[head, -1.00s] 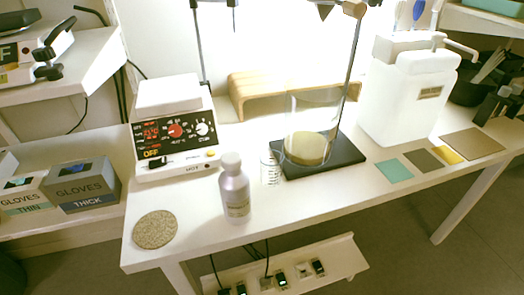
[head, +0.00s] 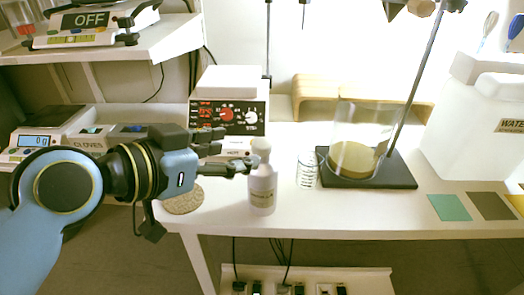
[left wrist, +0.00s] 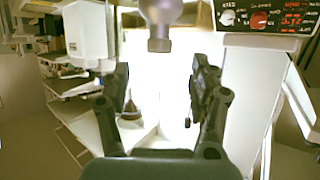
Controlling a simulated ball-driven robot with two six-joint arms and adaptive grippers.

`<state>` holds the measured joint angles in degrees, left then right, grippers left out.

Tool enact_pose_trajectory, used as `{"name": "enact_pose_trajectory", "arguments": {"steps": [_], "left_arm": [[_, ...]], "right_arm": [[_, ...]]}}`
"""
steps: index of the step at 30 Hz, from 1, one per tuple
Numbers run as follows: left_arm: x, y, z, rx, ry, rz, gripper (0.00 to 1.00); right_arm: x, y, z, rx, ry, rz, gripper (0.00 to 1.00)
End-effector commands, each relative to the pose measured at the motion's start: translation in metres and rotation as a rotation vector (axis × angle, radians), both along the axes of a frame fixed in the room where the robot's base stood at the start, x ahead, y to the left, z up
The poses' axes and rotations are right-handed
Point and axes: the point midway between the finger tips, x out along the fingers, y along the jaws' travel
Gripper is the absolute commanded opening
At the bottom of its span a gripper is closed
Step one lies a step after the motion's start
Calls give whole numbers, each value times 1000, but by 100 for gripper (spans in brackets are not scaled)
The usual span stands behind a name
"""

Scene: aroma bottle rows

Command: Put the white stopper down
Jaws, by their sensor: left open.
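The white stopper (head: 261,146) sits on top of the pale, labelled bottle (head: 263,188), which stands upright near the table's front edge. My left gripper (head: 240,159) is open just left of the bottle's neck. Its dark fingers reach toward the bottle, and nothing is between them. In the left wrist view, which looks upside down, the open fingers (left wrist: 160,68) stand apart. Beyond them the stopper (left wrist: 160,45) hangs below the bottle's body (left wrist: 160,10). I cannot tell whether a fingertip touches the bottle. My right gripper is out of view.
A round cork mat (head: 183,198) lies left of the bottle, partly under my arm. A hot plate (head: 228,115) stands behind. A small glass beaker (head: 307,172) and a large beaker (head: 362,140) on a black stand base (head: 370,176) are to the right.

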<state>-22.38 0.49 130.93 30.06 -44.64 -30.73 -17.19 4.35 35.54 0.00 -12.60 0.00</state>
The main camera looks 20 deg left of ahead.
Motion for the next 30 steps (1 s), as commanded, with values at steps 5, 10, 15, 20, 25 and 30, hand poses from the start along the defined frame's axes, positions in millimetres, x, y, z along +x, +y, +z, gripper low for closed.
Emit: {"name": "enact_pose_trajectory", "arguments": {"steps": [5, 10, 15, 20, 25, 30], "left_arm": [[21, -8, -10, 0, 1, 1, 62], [35, -15, -12, -1, 0, 3, 62], [60, -26, -19, -1, 2, 2, 62], [71, -30, -24, 1, 2, 2, 62], [71, -30, -24, 2, 2, 2, 62], [71, -30, -24, 1, 3, 2, 45]], "right_arm": [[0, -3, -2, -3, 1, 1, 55], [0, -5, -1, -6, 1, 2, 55], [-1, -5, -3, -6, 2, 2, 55], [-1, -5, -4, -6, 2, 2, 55], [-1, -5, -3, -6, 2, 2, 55], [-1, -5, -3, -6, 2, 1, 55]]}}
